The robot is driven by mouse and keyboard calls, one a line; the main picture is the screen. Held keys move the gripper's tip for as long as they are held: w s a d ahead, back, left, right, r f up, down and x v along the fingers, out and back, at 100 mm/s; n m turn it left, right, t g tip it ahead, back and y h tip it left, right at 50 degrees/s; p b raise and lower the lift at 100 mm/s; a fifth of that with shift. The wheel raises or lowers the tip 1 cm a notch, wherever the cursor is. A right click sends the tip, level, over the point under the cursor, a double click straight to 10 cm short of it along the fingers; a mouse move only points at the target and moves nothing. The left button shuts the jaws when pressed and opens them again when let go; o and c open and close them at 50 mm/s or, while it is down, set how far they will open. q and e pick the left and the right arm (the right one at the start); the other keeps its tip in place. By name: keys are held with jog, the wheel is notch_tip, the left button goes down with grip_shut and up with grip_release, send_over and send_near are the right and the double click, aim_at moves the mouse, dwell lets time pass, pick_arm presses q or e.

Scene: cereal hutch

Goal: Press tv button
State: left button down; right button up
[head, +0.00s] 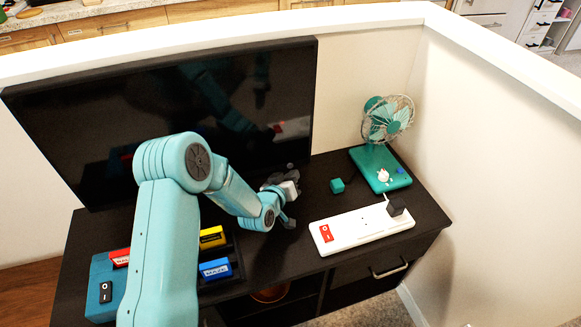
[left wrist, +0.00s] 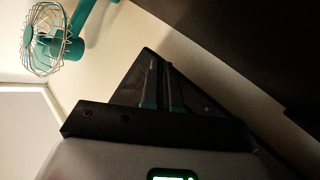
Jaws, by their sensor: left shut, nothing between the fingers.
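The TV (head: 130,95) stands at the back of the dark cabinet, its screen black with a faint reflection of my arm. Its dark surface also fills the upper right of the left wrist view (left wrist: 260,45). I cannot make out a TV button for certain. My left gripper (head: 279,178) is just in front of the TV's lower right part, low over the cabinet top. In the left wrist view its fingers (left wrist: 158,85) are together, with nothing seen between them. Whether it touches the TV I cannot tell. My right gripper is in neither view.
A white power strip (head: 358,232) with a red switch lies in front. At the left is a teal box (head: 103,298) with a black switch, near red, yellow and blue pieces. A wall bounds the right.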

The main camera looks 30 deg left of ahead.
pick_arm(q)
jog(key=shift+s+d+b, duration=0.45)
jog(key=shift+s+d, duration=1.25)
jog(key=shift+d, duration=0.15)
